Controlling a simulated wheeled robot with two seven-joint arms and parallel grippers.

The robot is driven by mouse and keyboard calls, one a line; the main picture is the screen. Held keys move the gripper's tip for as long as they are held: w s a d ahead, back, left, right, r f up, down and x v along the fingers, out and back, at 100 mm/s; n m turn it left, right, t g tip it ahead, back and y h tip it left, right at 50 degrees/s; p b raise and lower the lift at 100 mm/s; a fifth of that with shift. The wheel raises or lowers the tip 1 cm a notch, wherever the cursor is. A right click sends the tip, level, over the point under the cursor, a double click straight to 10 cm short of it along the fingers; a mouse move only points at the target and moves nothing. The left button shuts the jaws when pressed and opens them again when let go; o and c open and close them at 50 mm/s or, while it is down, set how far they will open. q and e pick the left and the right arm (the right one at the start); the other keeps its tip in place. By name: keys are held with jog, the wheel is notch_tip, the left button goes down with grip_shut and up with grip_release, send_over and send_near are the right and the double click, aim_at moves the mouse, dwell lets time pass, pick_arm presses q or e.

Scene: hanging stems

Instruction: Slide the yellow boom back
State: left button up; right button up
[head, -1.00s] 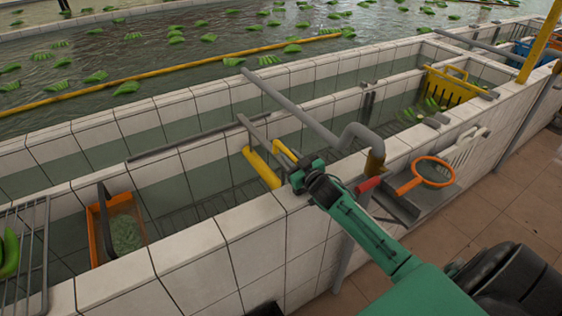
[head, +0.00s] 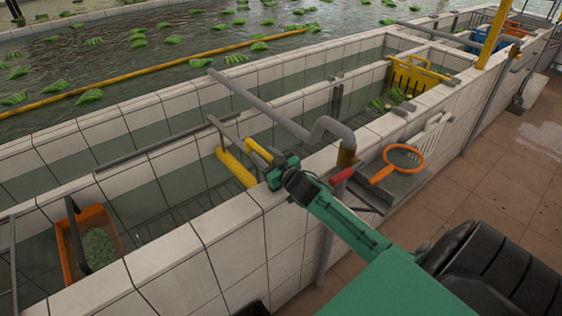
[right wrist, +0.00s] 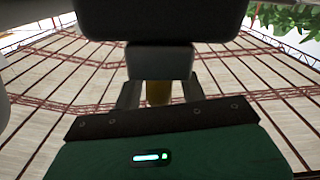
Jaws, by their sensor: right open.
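A long yellow boom (head: 140,82) floats slantwise across the pool at the upper left. A thick yellow bar (head: 237,168) and a shorter yellow piece (head: 258,151) lie over the near channel, by a grey rail. My right gripper (head: 268,162) is open at the wall top, close to the shorter yellow piece. In the right wrist view a yellow thing (right wrist: 158,92) shows between the fingers; I cannot tell whether they touch it. The wrist itself hides part of the fingers. My left gripper is not in view.
A grey bent pipe (head: 268,108) crosses the channel just beyond the gripper. An orange-rimmed net (head: 404,158) and red handle (head: 342,175) are on the right. An orange crate (head: 68,262) sits in the channel at left, a yellow crate (head: 405,77) farther back.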

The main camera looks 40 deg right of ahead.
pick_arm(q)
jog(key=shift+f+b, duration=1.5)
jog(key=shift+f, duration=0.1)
pick_arm(e)
jog(key=s, duration=1.2)
jog(key=shift+s, duration=0.4)
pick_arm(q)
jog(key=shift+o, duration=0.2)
